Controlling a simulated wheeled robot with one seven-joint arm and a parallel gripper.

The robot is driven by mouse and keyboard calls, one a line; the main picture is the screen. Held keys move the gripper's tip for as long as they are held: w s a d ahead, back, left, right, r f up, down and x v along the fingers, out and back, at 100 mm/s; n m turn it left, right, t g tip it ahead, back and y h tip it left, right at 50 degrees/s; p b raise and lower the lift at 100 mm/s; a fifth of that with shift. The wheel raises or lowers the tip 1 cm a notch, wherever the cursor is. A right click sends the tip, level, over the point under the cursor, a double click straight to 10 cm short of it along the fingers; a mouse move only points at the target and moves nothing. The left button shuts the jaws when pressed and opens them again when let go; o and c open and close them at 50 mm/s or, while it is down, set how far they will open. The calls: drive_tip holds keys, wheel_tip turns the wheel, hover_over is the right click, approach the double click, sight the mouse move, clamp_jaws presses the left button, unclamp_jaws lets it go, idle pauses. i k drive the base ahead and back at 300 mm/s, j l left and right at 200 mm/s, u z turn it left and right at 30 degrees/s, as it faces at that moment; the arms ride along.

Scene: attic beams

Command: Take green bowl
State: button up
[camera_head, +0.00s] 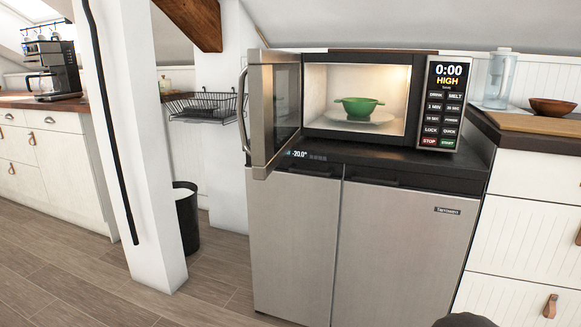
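The green bowl (359,109) stands upright on a pale round plate (345,119) inside the lit microwave (420,68). The microwave door (271,105) stands open, swung out on the left side. The front of the bowl is in plain view through the opening. My gripper is not seen in this view. A dark rounded shape shows at the bottom edge, right of the middle, and I cannot tell what it is.
The microwave stands on a steel fridge (405,235). A clear pitcher (497,80) and a brown bowl (552,107) are on the right counter. A wire rack (205,106), a white post (150,150) and a black bin (187,220) are on the left. Wooden floor lies open at left.

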sight(356, 107)
drive_tip(key=i+j, duration=0.35)
drive_tip(key=i+j+z, duration=0.15)
drive_tip(key=i+j, duration=0.2)
drive_tip(key=j, duration=0.15)
drive_tip(key=i+j, duration=0.35)
drive_tip(key=j+z, duration=0.05)
drive_tip(key=j, duration=0.05)
